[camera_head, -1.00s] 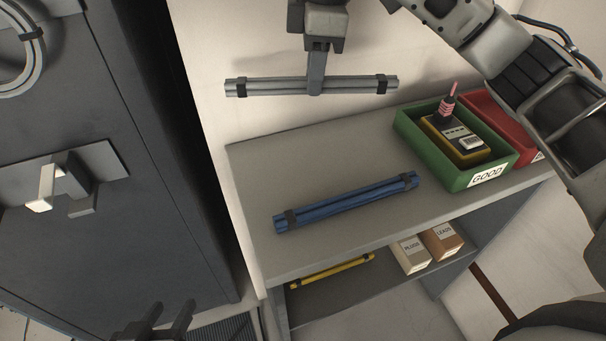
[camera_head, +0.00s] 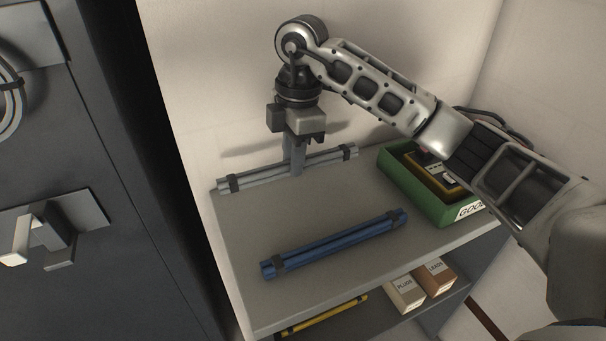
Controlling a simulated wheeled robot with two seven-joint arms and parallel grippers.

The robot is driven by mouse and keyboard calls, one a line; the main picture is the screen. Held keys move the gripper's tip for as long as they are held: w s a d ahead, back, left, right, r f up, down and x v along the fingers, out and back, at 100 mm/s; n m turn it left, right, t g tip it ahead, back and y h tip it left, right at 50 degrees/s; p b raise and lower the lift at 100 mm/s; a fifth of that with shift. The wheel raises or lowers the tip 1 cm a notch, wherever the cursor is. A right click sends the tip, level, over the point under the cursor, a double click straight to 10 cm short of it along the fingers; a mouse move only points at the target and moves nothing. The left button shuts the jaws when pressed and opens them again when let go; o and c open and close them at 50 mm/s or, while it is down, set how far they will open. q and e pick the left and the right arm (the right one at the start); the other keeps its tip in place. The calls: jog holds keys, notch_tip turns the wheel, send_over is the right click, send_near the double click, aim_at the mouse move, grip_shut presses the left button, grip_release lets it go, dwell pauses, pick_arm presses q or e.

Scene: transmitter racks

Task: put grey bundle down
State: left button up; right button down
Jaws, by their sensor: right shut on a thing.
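The grey bundle (camera_head: 325,159) is a set of grey rods with a black band near each end. It is at the back edge of the grey shelf top (camera_head: 240,215), close to the wall. My right gripper (camera_head: 294,168) points down and is shut on the bundle's middle. The bundle is very low over the shelf top; I cannot tell whether it touches. A blue bundle (camera_head: 335,243) lies on the shelf top in front of it. My left gripper does not show.
A green bin (camera_head: 428,197) marked GOOD, with a yellow device in it, stands on the right of the top. Below are a yellow bundle (camera_head: 325,314) and boxes of plugs (camera_head: 404,294) and leads (camera_head: 434,277). A dark cabinet (camera_head: 85,140) stands at left.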

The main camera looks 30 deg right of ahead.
aim_at(303, 190)
jog(key=shift+w+d+f, duration=0.2)
jog(key=shift+d+f, duration=0.3)
jog(key=shift+f, duration=0.1)
jog(key=shift+w+d+f, duration=0.15)
jog(key=shift+d+f, duration=0.35)
jog(key=shift+f, duration=0.1)
jog(key=shift+d+f, duration=0.1)
jog(key=shift+f, duration=1.75)
jog(key=c, duration=1.3)
grip_release()
jog(key=shift+o, duration=0.2)
jog(key=r, duration=0.8)
jog(key=d+r, duration=0.1)
jog(key=r, duration=0.3)
jog(key=shift+r, duration=0.2)
jog(key=shift+f, duration=0.1)
